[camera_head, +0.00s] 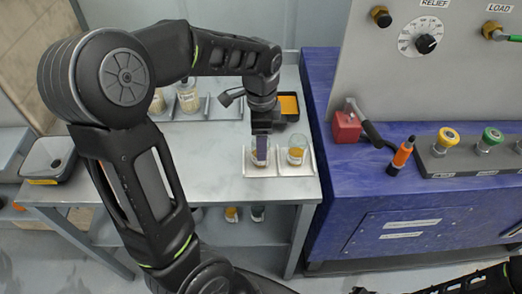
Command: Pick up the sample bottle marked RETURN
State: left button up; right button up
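My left gripper (261,146) points straight down over a small sample bottle (259,160) in the left place of a white two-place tray (282,174). The fingers are at the bottle and hide much of it. I cannot tell whether they are closed on it. A second bottle (296,155) with amber contents stands upright in the tray's right place, apart from the gripper. Two pale bottles stand in a rack farther back left, one of them (188,97) clearer to see. No RETURN marking is readable on any bottle. My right gripper is not visible; only dark arm parts show at the bottom right.
An orange-topped black container (288,106) sits behind the tray. The blue machine bench (400,215) rises right of the table, with a red block (346,124), an orange-and-black tool (401,156) and valve knobs. More bottles (231,214) stand on the lower shelf. The table (190,150) is clear left of the tray.

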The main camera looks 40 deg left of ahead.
pick_arm(q)
jog(key=shift+f, duration=1.4)
jog(key=c, duration=1.4)
jog(key=shift+r, duration=0.2)
jog(key=shift+c, duration=0.2)
notch_tip(320, 180, up, 10)
jog(key=shift+b, duration=0.45)
jog(key=shift+f, duration=0.15)
